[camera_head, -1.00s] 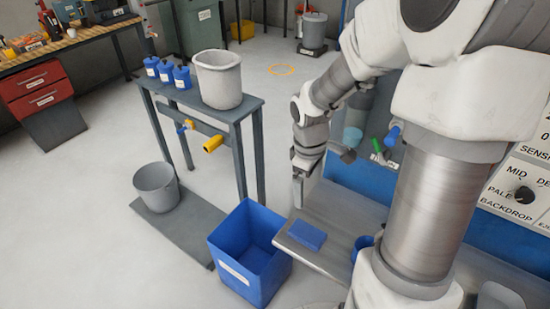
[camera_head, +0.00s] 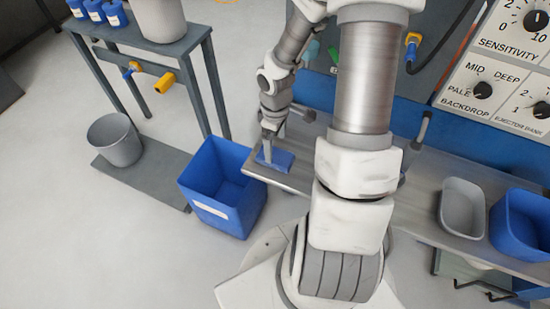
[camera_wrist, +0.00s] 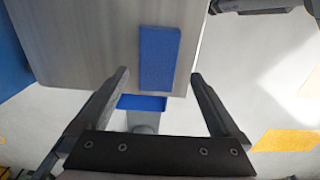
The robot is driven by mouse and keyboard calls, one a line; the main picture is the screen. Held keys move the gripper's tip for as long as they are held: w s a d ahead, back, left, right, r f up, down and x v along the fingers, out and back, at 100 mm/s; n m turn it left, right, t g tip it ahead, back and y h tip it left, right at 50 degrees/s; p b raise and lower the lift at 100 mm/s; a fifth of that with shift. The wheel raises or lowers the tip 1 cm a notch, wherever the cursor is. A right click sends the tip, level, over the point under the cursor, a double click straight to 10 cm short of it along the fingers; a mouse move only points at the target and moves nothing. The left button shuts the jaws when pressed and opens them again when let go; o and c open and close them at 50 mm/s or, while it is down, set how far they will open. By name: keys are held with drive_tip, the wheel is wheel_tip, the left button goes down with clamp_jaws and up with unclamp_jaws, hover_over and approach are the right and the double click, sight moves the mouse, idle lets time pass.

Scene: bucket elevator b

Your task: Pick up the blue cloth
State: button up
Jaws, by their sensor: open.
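The blue cloth (camera_head: 275,159) is a small flat rectangle lying on the left end of the grey metal shelf (camera_head: 310,180). In the wrist view the blue cloth (camera_wrist: 159,58) lies near the shelf's edge, beyond the fingertips and roughly midway between them. My gripper (camera_head: 268,136) is at the cloth's far left side in the head view, pointing down. In the wrist view my gripper (camera_wrist: 160,75) has its two fingers wide apart with nothing between them. I cannot tell the exact height of the fingertips over the cloth.
A blue bin (camera_head: 221,190) stands on the floor just left of the shelf. A grey bucket (camera_head: 115,140) sits on a low plate beside a dark stand (camera_head: 150,50). A grey tray (camera_head: 462,206) and a blue tub (camera_head: 522,225) are at the shelf's right.

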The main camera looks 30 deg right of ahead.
sight(275, 154)
drive_tip(key=f, duration=0.1)
drive_tip(key=f+b, duration=0.1)
drive_tip(key=f, duration=0.3)
drive_tip(key=shift+w+f, duration=0.15)
drive_tip(key=shift+w, duration=0.15)
drive_tip(key=shift+d, duration=0.1)
drive_tip(key=c, duration=1.2)
wheel_tip(275, 154, up, 10)
drive_tip(key=shift+r+p, duration=0.1)
drive_tip(key=shift+p, duration=1.15)
drive_tip(key=o, duration=0.8)
drive_tip(key=shift+c, duration=0.2)
drive_tip(key=c, duration=0.6)
drive_tip(key=shift+s, duration=0.1)
